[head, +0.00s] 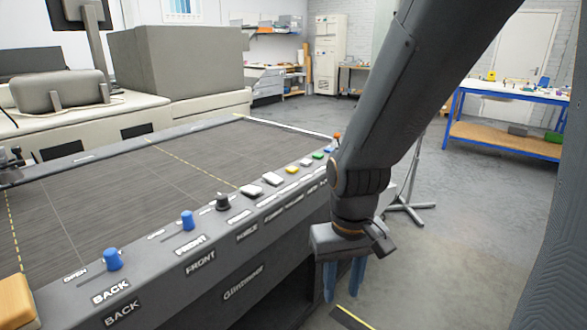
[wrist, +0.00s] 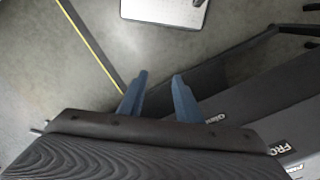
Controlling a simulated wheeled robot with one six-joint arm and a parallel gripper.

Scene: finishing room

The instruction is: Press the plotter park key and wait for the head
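The plotter (head: 120,195) has a wide dark bed, with a control strip along its front edge. Two blue knobs stand at the BACK (head: 112,259) and FRONT (head: 187,220) labels. I cannot tell which key is park. A small dark device (head: 10,157), possibly the plotter head, is cut off at the left edge. My gripper (head: 345,282) has blue fingers apart and empty, hanging beside the plotter's front, below the keys; they also show in the wrist view (wrist: 157,84).
An orange block (head: 15,302) sits at the strip's near left end. A grey box (head: 175,60) and monitor stand behind the bed. A blue-framed workbench (head: 510,90) stands at the far right. Open concrete floor (head: 440,260) lies right of the plotter.

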